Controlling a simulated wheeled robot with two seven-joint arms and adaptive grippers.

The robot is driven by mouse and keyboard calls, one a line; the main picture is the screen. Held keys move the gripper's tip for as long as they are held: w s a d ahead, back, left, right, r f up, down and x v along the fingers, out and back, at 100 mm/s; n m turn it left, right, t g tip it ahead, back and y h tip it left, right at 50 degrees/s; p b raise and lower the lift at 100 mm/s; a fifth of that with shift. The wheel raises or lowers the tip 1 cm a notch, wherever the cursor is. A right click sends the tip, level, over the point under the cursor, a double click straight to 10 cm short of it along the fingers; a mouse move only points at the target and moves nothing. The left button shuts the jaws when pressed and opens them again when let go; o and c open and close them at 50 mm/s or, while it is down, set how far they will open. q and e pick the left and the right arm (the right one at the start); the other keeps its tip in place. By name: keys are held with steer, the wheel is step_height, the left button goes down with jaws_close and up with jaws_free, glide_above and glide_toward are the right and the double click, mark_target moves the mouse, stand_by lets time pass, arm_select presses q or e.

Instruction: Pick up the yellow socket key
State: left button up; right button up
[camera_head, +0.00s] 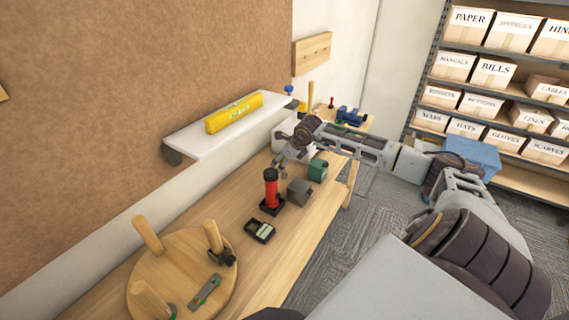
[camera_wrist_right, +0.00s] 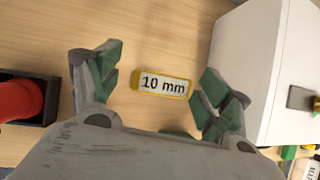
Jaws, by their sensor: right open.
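A small yellow-edged piece with a white face marked "10 mm", which looks like the yellow socket key (camera_wrist_right: 162,85), lies on the wooden bench in the right wrist view. My right gripper (camera_wrist_right: 160,68) is open, with one green-padded finger on each side of the key. The key's right end is close to the right finger; I cannot tell whether they touch. In the head view my right gripper (camera_head: 281,160) is over the bench behind the red cylinder, and I cannot make out the key there. My left gripper is not in view.
A red cylinder (camera_head: 271,188) on a dark base stands close by, with a grey box (camera_head: 299,192) and a green one (camera_head: 317,170) beside it. A white box (camera_wrist_right: 270,60) is right of the fingers. A shelf (camera_head: 205,143) bears a yellow bar (camera_head: 234,113).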

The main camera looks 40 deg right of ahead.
stand_by(0.4)
jaws_close()
steer(key=shift+r+b, duration=0.6)
steer(key=shift+r, duration=4.45)
